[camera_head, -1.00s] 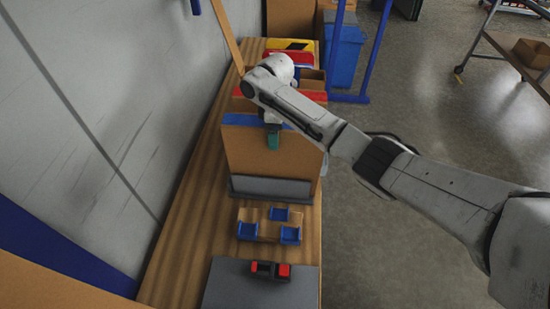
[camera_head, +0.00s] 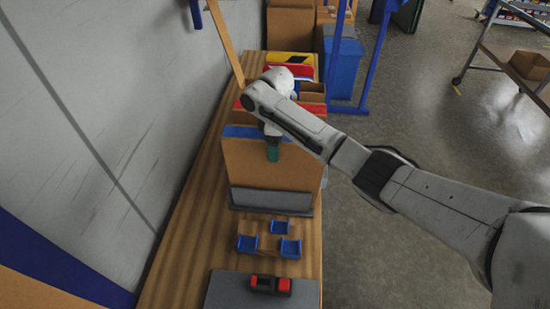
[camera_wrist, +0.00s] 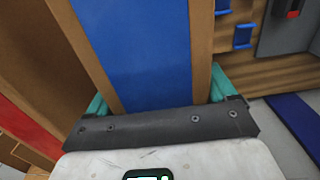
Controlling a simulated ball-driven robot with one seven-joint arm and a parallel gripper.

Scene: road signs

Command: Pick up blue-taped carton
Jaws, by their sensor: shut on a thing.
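The blue-taped carton (camera_head: 262,166) is a brown cardboard box standing upright on the wooden bench, with a strip of blue tape along its top. In the wrist view its blue tape (camera_wrist: 145,45) fills the middle, with brown cardboard on both sides. My gripper (camera_head: 272,152) reaches down over the carton's top. In the wrist view my gripper (camera_wrist: 160,92) has one teal finger on each side of the carton and is shut on it. The far finger and the carton's underside are hidden in the head view.
A grey upright plate (camera_head: 271,199) stands just in front of the carton. A wall is left; open floor lies right.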

